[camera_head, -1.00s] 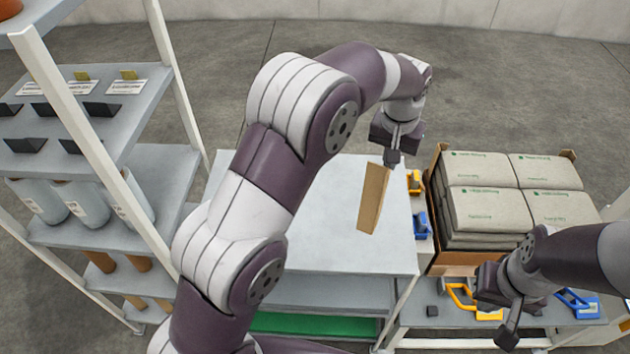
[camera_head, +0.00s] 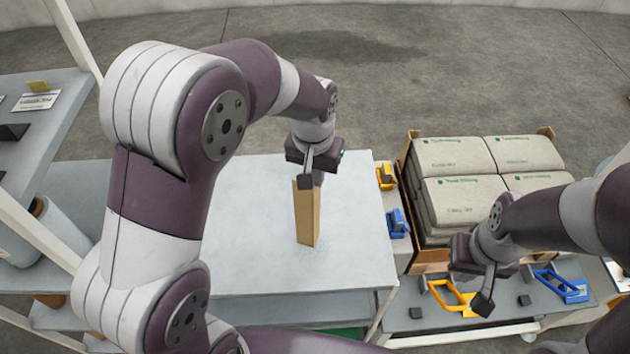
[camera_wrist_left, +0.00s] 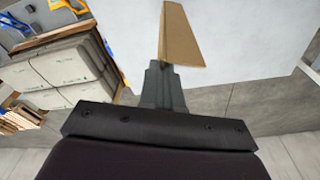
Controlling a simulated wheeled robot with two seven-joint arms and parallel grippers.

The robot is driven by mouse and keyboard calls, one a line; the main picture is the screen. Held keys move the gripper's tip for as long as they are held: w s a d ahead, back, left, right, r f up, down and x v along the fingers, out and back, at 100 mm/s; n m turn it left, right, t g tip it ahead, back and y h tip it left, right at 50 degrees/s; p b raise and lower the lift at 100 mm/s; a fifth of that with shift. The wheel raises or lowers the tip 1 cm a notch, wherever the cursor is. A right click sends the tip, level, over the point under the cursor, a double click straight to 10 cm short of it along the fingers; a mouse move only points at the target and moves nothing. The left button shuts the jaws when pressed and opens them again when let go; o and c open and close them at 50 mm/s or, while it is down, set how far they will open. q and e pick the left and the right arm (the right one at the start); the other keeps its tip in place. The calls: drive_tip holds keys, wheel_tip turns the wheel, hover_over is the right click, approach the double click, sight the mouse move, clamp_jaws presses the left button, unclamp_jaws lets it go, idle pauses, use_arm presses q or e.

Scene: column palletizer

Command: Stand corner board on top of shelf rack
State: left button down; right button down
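The corner board (camera_head: 307,217) is a tan, upright L-shaped piece over the light grey top of the shelf rack (camera_head: 240,250). My left gripper (camera_head: 310,180) is shut on its upper end, and the board hangs below the fingers. I cannot tell whether its lower end touches the top. In the left wrist view the corner board (camera_wrist_left: 180,38) sticks out beyond the gripper fingers (camera_wrist_left: 162,85), with the pale rack top behind it. My right gripper (camera_head: 487,290) is over the lower bench at the right, with no object seen in it; its finger gap is unclear.
A carton of stacked grey bags (camera_head: 465,195) stands right of the rack. Yellow (camera_head: 385,176) and blue (camera_head: 397,222) tools lie along the rack's right side. A yellow-handled tool (camera_head: 447,295) and a blue one (camera_head: 560,285) lie on the bench. Most of the rack top is clear.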

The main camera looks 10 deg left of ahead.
use_arm(q)
drive_tip(key=f, duration=0.3)
drive_tip(key=shift+s, duration=0.25)
drive_tip(key=c, duration=1.3)
unclamp_jaws()
drive_tip(key=shift+w+r, duration=0.1)
drive_tip(key=shift+w, duration=0.05)
drive_tip(key=shift+c, duration=0.2)
use_arm(e)
drive_tip(key=shift+s+r, duration=0.15)
drive_tip(key=shift+r, duration=0.35)
drive_tip(key=shift+s, duration=0.1)
